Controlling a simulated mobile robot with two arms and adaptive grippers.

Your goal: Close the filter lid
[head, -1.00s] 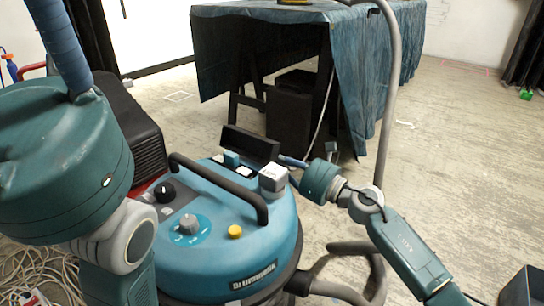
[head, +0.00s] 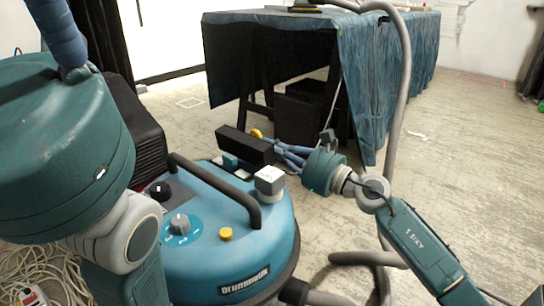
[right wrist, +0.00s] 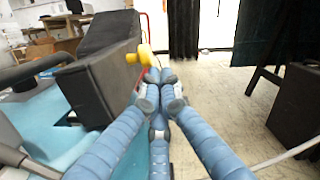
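The filter lid (head: 244,145) is a black box-like flap standing raised at the back of the teal vacuum cleaner (head: 215,255). The lid also fills the left of the right wrist view (right wrist: 105,80). A yellow knob (head: 256,133) shows at its far edge, also in the right wrist view (right wrist: 142,55). My right gripper (head: 285,152) is at the lid's right side. Its blue fingertips (right wrist: 161,88) are close together with nothing visible between them, near the knob; contact with the lid cannot be told. My left gripper's palm and one blue finger show at left; its fingertips are out of view.
A black handle (head: 220,190), a grey-white cube (head: 269,181) and control knobs sit on the vacuum top. A grey hose (head: 400,110) rises beside my right arm. A blue-draped table (head: 375,85) stands behind. Cables (head: 40,270) lie at lower left.

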